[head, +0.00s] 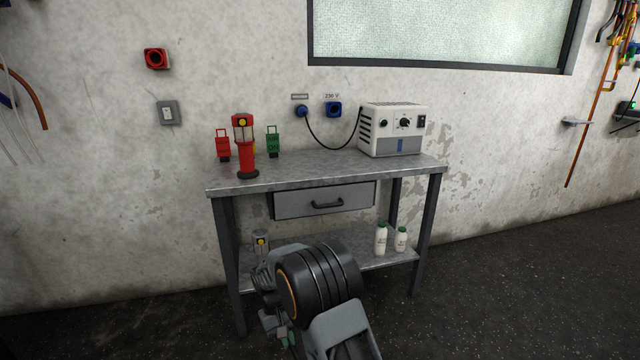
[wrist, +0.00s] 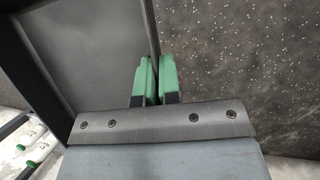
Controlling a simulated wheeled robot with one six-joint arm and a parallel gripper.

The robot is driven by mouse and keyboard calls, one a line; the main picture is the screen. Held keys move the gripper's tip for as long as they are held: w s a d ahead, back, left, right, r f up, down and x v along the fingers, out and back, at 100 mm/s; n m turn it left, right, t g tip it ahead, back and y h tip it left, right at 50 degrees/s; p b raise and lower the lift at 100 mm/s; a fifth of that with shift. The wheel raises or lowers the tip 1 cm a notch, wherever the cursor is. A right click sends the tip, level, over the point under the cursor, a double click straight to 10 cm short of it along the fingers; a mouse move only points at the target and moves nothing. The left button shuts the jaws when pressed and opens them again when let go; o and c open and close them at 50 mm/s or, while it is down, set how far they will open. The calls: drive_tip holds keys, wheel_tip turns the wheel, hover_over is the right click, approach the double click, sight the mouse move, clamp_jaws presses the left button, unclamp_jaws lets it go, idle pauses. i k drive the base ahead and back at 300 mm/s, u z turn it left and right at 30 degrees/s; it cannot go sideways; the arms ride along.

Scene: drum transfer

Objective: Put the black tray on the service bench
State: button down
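The service bench (head: 310,170) is a grey metal table against the wall, with a drawer (head: 325,201) and a lower shelf. The black tray (wrist: 95,50) shows only in the wrist view, as a dark grey panel with raised edges at upper left. My gripper (wrist: 156,82) has green fingertips close together, with the tray's right edge between them, so it looks shut on that edge. In the head view my gripper is low in front of the bench, mostly hidden by my wrist, and no tray shows there.
A red lamp (head: 244,150), small red and green items (head: 273,142) and a white power box (head: 393,130) stand on the bench top. The top's middle and front are clear. White bottles (head: 381,239) and a small lamp (head: 261,243) are on the lower shelf.

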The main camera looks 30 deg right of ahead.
sight(325, 165)
drive_tip(key=u, duration=1.15)
drive_tip(key=i, duration=1)
drive_tip(key=z, duration=1.75)
